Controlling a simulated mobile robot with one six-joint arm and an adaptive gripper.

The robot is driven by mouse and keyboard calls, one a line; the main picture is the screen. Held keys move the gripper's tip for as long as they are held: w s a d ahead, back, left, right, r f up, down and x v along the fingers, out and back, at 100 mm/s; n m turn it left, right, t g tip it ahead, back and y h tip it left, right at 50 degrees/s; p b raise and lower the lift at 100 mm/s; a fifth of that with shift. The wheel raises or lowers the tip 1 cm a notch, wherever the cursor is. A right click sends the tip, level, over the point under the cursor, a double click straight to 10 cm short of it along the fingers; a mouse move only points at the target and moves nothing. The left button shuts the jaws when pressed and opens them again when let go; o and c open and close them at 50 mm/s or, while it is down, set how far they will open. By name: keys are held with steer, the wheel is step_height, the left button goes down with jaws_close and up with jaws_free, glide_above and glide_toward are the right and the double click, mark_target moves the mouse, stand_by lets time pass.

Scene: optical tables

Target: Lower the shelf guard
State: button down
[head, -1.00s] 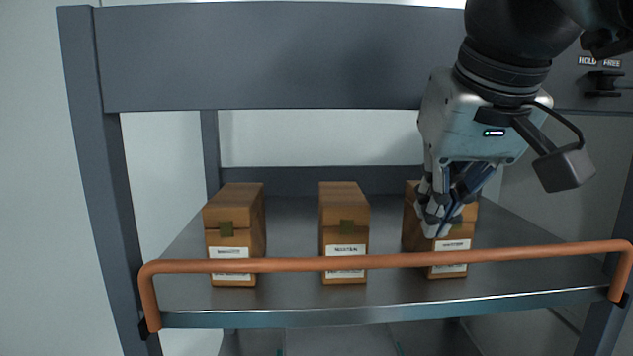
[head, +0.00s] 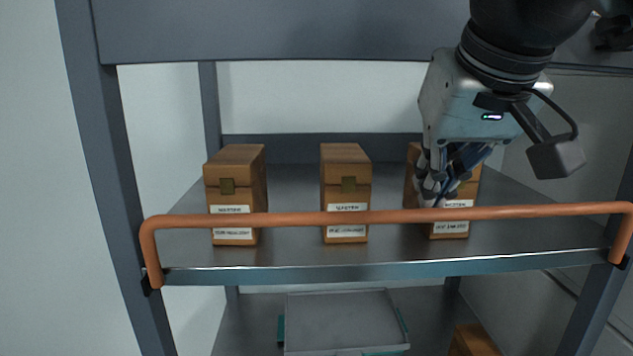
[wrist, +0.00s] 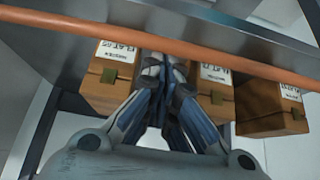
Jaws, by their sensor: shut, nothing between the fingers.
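The shelf guard (head: 390,216) is an orange-brown bar with bent ends. It stands raised across the front of the shelf (head: 380,271), in front of three boxes. It also crosses the upper part of the wrist view (wrist: 130,41). My gripper (head: 434,204) points down near the right box (head: 459,226), with its tips close to the bar in the head view. The fingers are together and empty in the wrist view (wrist: 160,62). I cannot tell whether they touch the bar.
A left box (head: 235,180) and a middle box (head: 345,185) stand on the shelf. Below are a grey tray-like lid (head: 345,318) with teal parts and another box (head: 473,342). Grey uprights (head: 110,190) and a wide top beam (head: 270,32) frame the rack.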

steer(key=shift+s+b, duration=0.15)
steer(key=shift+b, duration=0.3)
steer(key=shift+s+t, duration=0.1)
steer(key=shift+t, duration=0.2)
